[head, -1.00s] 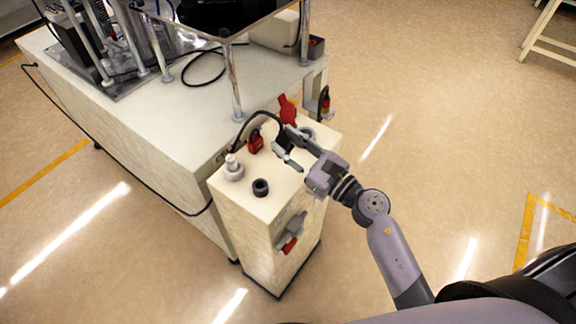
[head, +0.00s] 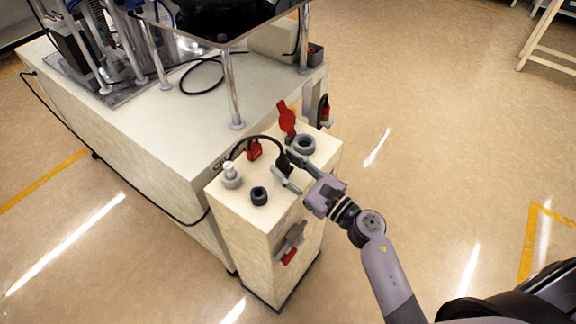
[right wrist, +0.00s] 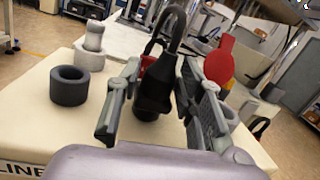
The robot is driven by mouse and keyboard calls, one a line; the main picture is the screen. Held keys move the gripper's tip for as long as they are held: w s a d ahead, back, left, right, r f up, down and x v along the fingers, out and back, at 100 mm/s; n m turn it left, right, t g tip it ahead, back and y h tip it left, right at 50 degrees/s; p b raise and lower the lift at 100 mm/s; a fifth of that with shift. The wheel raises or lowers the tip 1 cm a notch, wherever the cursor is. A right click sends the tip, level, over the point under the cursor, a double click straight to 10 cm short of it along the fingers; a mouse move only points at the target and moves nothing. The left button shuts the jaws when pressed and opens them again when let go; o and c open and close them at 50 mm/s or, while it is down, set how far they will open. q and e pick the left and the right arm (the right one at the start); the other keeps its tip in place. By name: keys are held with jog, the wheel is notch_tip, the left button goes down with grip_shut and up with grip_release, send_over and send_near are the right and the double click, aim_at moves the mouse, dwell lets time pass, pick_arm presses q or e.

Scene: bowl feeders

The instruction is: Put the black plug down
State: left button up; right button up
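The black plug (right wrist: 152,95) stands about upright on the pale top of the small cabinet (head: 236,205), its black cable arching up from it. My right gripper (head: 292,170) is around the plug; in the right wrist view its two fingers (right wrist: 155,100) stand either side of it with narrow gaps, so it looks open. In the head view the fingers partly cover the plug (head: 283,162). My left gripper is not in view.
On the cabinet top are a black ring (head: 259,196), a white-grey knobbed fitting (head: 231,176), a red padlock-like part (head: 254,150), a grey ring (head: 303,145) and an upright red flap (head: 286,117). A larger machine (head: 165,125) adjoins at the left. Floor at right is clear.

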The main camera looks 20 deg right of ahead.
jog(key=shift+o, duration=1.3)
jog(key=shift+r, duration=0.15)
jog(key=shift+s+d, duration=0.15)
jog(key=shift+s, duration=0.1)
jog(key=b+v, duration=0.2)
jog(key=v, duration=0.5)
